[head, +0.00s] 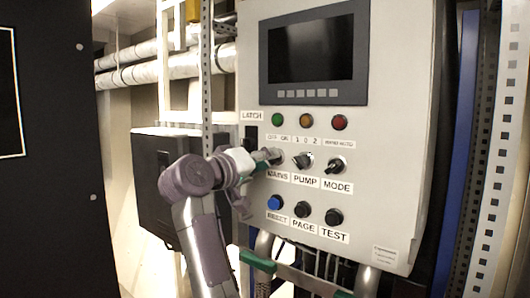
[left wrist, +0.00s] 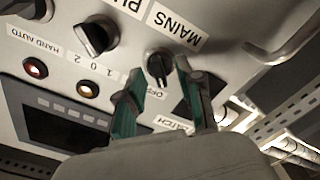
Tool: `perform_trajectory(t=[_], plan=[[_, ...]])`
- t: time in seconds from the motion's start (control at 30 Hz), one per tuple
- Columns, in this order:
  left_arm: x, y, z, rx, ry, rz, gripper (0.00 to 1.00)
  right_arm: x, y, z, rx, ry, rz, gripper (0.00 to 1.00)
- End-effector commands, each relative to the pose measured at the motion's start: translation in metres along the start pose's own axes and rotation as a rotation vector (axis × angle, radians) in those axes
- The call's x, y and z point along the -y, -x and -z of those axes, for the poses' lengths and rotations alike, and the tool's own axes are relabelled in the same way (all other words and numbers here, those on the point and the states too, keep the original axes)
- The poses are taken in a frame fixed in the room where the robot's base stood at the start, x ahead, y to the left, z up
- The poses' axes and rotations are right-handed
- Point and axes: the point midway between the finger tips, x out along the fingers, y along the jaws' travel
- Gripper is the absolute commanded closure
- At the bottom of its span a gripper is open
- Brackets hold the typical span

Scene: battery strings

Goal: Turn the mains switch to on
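The mains switch (left wrist: 160,66) is a black rotary knob over the MAINS label (left wrist: 172,24). In the left wrist view, which shows the panel upside down, its grip bar runs roughly up and down, with its lower end near the OFF label (left wrist: 155,91). The ON label is hidden there behind a finger. My left gripper (left wrist: 158,72) is open, its two green fingers on either side of the knob; whether they touch it I cannot tell. In the head view my left gripper (head: 262,160) is at the switch and largely hides it. My right gripper is not in view.
The pump (head: 302,160) and mode (head: 336,165) switches sit right of the mains switch. A blue reset button (head: 275,202) and two black buttons are below. Indicator lamps and a dark screen (head: 311,50) are above. A dark box (head: 150,170) stands left of the panel.

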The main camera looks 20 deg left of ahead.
Motion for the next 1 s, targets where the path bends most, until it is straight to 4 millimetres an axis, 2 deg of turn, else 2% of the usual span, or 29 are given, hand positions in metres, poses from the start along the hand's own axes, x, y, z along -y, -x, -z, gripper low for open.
perform_trajectory(t=[0.3, 0.37, 0.53, 1.0], plan=[[0.0004, -0.0033, -0.0008, 0.0, 0.001, 0.0, 0.64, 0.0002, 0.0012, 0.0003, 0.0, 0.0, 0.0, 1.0], [0.0004, -0.0032, -0.0008, 0.0, 0.0, 0.0, 0.72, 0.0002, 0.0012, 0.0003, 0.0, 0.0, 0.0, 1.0], [0.0002, -0.0031, -0.0006, 0.0, 0.0, 0.0, 1.0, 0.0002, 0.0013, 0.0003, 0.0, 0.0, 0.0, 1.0], [0.0018, -0.0028, -0.0012, -0.001, -0.052, 0.0, 1.0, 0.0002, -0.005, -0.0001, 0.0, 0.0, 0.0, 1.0]])
